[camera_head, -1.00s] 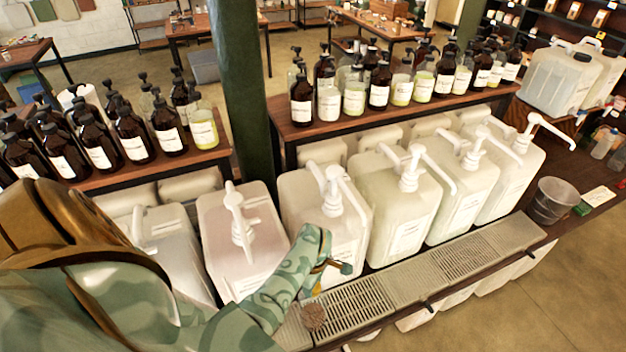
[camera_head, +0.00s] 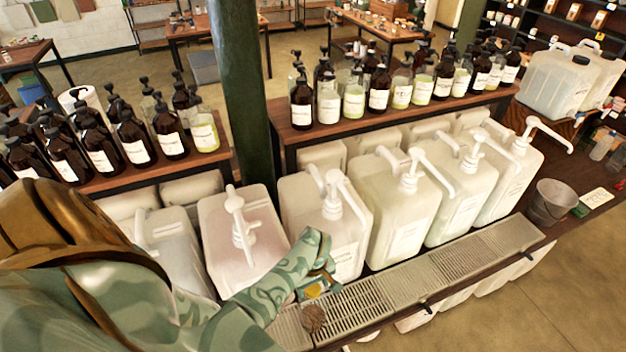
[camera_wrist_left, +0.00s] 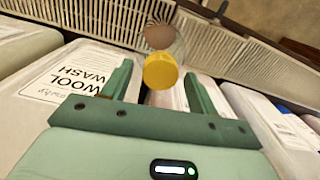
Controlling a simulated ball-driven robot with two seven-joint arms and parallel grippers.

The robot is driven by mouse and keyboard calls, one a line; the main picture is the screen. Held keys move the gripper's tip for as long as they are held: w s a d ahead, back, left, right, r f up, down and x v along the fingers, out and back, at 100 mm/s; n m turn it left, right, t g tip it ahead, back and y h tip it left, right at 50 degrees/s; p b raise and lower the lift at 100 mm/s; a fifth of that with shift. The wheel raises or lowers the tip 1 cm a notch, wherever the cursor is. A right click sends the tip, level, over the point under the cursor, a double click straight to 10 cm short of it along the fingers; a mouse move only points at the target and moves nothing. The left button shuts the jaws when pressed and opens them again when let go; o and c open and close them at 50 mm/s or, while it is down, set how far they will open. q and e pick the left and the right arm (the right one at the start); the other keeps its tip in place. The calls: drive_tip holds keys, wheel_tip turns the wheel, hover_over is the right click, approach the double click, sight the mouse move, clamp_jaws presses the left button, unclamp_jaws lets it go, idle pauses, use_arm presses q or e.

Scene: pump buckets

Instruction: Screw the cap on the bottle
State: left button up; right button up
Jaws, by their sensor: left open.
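A yellow cap (camera_wrist_left: 160,70) shows in the left wrist view, between the fingertips of my left gripper as seen from there. It also shows as a small yellow patch in the head view (camera_head: 314,290). Around and behind it is a faint clear outline, which looks like the bottle (camera_wrist_left: 178,48). A brown round patch (camera_wrist_left: 160,36) lies at its far end, above the drip tray. I cannot tell whether the cap sits on the bottle's mouth. My left gripper (camera_head: 320,281) is open, with its fingers on either side of the cap and no visible grip. My right gripper is not in view.
A long slotted drip tray (camera_head: 395,286) runs along the bench edge. Large white pump containers (camera_head: 405,215) stand behind it, close to my left arm. A metal bucket (camera_head: 550,203) stands at the right. Shelves of brown pump bottles (camera_head: 300,103) are behind.

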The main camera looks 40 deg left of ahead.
use_arm(q)
drive_tip(key=n, duration=0.5)
drive_tip(key=shift+d+b, duration=0.1)
drive_tip(key=shift+b, duration=0.3)
drive_tip(key=n, duration=0.3)
drive_tip(key=shift+f, duration=0.1)
drive_tip(key=n+b, duration=0.1)
drive_tip(key=n, duration=0.3)
drive_tip(key=shift+n, duration=0.4)
drive_tip(key=shift+n+b, duration=0.3)
drive_tip(key=shift+n, duration=0.8)
drive_tip(key=c, duration=1.1)
drive_tip(key=shift+r, duration=0.2)
